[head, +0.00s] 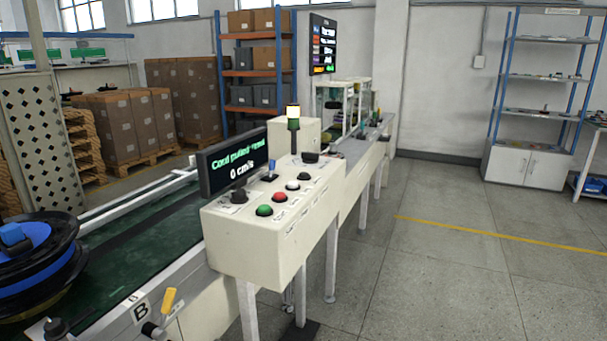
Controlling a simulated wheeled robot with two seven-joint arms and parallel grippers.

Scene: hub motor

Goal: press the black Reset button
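A cream control box (255,245) stands in the middle of the head view beside the conveyor. A slanting row of round buttons sits on its top: a green button (264,210), a red button (279,197), a white button (292,186) and a black button (304,176) at the far end. Small labels lie along the row, too small to read. Larger black controls sit at the near left (238,196) and the far end (311,157) of the top. Neither of my grippers is in view, and nothing touches the buttons.
A display (232,162) reading 0 cm/s and a blue-topped lever (272,167) stand at the box's back edge. A green conveyor (135,235) runs behind it, with a black and blue round stack (35,260) at left. The grey floor (440,280) at right is clear.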

